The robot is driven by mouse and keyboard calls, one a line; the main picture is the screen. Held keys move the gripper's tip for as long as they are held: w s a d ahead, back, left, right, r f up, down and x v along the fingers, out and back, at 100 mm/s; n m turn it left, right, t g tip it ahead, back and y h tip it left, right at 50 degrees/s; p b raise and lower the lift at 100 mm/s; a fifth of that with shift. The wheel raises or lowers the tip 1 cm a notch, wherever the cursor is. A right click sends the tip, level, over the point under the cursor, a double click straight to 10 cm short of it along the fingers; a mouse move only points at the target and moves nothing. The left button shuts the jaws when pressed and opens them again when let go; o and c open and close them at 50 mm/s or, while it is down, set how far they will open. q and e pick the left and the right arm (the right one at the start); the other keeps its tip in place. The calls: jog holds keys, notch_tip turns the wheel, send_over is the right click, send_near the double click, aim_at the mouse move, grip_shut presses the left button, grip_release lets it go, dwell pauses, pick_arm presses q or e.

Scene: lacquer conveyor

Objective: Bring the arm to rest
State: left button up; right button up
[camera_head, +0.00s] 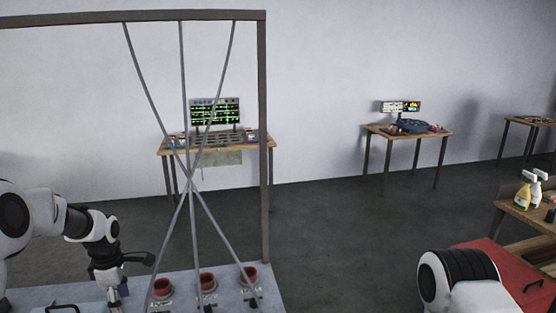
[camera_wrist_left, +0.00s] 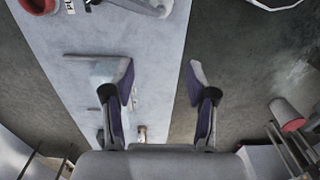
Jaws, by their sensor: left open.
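My left arm (camera_head: 95,235) comes in from the left in the head view and bends down over the left part of the pale table. Its gripper (camera_head: 117,292) is low in the picture and partly cut off by the lower edge. In the left wrist view the gripper (camera_wrist_left: 160,82) is open, with its two purple-padded fingers apart and nothing between them. It hangs over the edge between the pale tabletop and the dark floor. Part of my right arm (camera_head: 462,282) shows at the lower right; its gripper is out of view.
The pale table (camera_head: 185,279) bears red-rimmed cups (camera_head: 207,283) under a metal frame (camera_head: 263,140) with crossing grey tubes (camera_head: 183,120). A red surface (camera_head: 510,275) and spray bottles (camera_head: 523,193) are at the right. Tables with screens (camera_head: 215,112) stand farther back. The middle floor is clear.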

pick_arm(q)
jog(key=s+d+f+m+g+b, duration=0.2)
jog(key=s+d+f+b, duration=0.15)
jog(key=s+f, duration=0.55)
jog(key=s+d+f+m+g+b, duration=0.15)
jog(key=s+d+f, duration=0.25)
jog(key=s+f, duration=0.55)
jog(key=s+d+f+m+g+b, duration=0.1)
jog(key=s+d+f+g+b, duration=0.2)
jog(key=s+f, duration=0.6)
jog(key=s+d+f+m+t+b, duration=0.2)
jog(key=s+m+t, duration=0.4)
jog(key=s+m, duration=0.4)
notch_tip(320, 180, down, 2)
jog(key=d+m, duration=0.1)
jog(key=m, duration=0.5)
jog(key=shift+s+d+b, duration=0.2)
jog(key=shift+d+b, duration=0.1)
pick_arm(e)
notch_tip(320, 180, down, 11)
jog(key=shift+s+r, duration=0.2)
jog(key=shift+s, duration=0.05)
